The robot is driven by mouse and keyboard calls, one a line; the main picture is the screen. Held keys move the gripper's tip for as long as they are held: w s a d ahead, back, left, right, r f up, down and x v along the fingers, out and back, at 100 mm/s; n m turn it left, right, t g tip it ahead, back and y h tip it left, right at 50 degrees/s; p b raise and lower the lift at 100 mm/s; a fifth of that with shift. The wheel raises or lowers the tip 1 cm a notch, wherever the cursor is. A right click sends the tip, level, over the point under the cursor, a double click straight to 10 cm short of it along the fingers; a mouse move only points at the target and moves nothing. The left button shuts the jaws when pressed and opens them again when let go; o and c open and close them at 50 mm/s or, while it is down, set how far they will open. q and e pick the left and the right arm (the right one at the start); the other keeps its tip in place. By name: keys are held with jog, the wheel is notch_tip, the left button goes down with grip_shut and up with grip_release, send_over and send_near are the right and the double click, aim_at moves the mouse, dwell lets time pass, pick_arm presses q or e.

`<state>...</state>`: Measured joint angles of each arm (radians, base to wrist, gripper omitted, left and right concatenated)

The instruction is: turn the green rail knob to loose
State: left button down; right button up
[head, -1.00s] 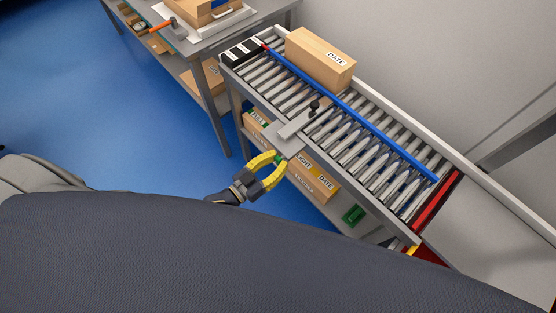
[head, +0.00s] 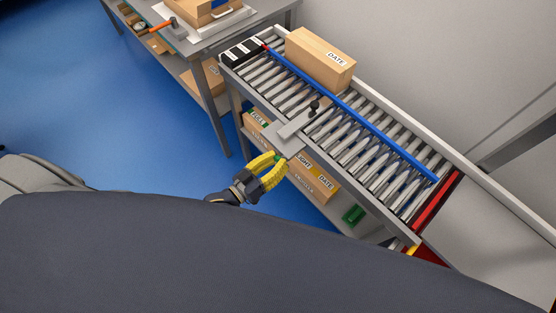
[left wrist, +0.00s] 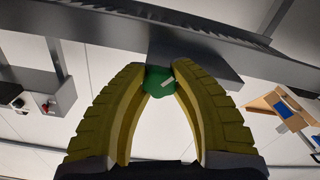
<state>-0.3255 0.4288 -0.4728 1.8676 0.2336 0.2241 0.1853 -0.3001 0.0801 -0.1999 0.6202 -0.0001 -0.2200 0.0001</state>
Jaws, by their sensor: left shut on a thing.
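The green rail knob (left wrist: 157,82) shows in the left wrist view, under the conveyor's side edge, with a pale pointer mark on its face. My left gripper (head: 280,161) is at the near side of the roller conveyor, just below a grey plate (head: 293,129). In the left wrist view its yellow fingers (left wrist: 160,85) are shut on the knob, one on each side. I cannot tell which setting the pale mark points to. My right gripper is not in view.
Labelled boxes (head: 315,179) sit on the shelf below. A grey table (head: 201,42) stands at the back left. Blue floor is clear at left.

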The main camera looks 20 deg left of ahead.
pick_arm(q)
jog(key=c, duration=1)
grip_release()
jog(key=shift+o, duration=0.2)
jog(key=v, duration=1.2)
jog(key=shift+f, duration=0.1)
